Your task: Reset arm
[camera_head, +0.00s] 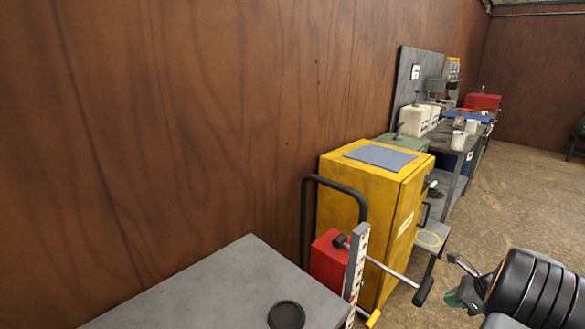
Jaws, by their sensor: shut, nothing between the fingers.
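A red box (328,262) stands at the lower middle. An upright white post with dark marks (355,262) and a bar with a black grip (405,278) are by it.
A grey flat top (215,295) with a black disc (286,314) fills the lower left. A yellow cabinet (345,205) stands behind the red box, near the brown wall (180,120). Cluttered benches run behind it. Floor (515,195) is clear at the right.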

